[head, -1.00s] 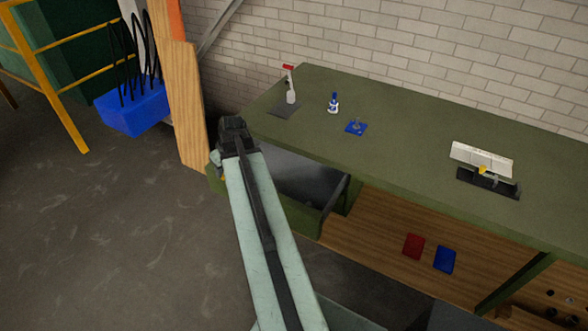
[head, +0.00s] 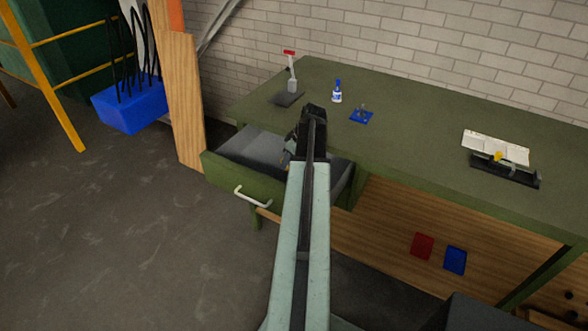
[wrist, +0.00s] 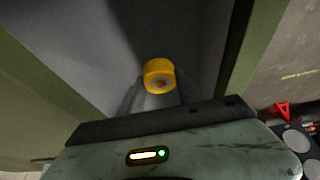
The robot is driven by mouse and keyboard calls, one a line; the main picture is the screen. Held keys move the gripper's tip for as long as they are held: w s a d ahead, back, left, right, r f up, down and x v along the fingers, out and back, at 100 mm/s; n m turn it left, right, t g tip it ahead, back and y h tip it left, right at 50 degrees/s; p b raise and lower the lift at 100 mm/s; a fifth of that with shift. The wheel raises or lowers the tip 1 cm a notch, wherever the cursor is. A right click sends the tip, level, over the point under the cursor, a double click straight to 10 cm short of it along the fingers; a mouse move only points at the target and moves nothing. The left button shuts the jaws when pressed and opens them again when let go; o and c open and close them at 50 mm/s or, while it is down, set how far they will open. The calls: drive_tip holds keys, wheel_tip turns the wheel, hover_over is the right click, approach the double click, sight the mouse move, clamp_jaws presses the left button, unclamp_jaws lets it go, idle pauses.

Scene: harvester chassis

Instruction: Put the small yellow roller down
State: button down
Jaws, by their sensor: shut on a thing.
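The small yellow roller (wrist: 159,70) shows in the wrist view, with a grey and orange centre on its end. My gripper (wrist: 157,92) is shut on it, with a grey finger on each side. Behind the roller is the grey inside of the open drawer (head: 232,183). In the head view my gripper (head: 287,159) points down over the drawer, and I cannot make out the roller there. How high the roller is above the drawer floor is hard to tell.
A wooden post (head: 185,110) stands left of the drawer. Below the bench lie red and blue pieces.

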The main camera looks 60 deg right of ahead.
wheel_tip(320, 180, down, 10)
drive_tip(key=b, duration=0.9)
drive_tip(key=shift+f+b, duration=0.15)
drive_tip(key=shift+b, duration=0.25)
drive_tip(key=shift+r, duration=0.25)
drive_tip(key=shift+f, duration=0.2)
drive_tip(key=c, duration=0.8)
unclamp_jaws()
drive_tip(key=shift+c, duration=0.2)
drive_tip(key=shift+r, duration=0.15)
drive_tip(key=shift+r+p, duration=0.3)
drive_tip(key=shift+p, duration=0.2)
drive_tip(key=p+v, duration=1)
drive_tip(key=v, duration=0.1)
drive_tip(key=shift+r+p, duration=0.25)
drive_tip(key=shift+p, duration=0.05)
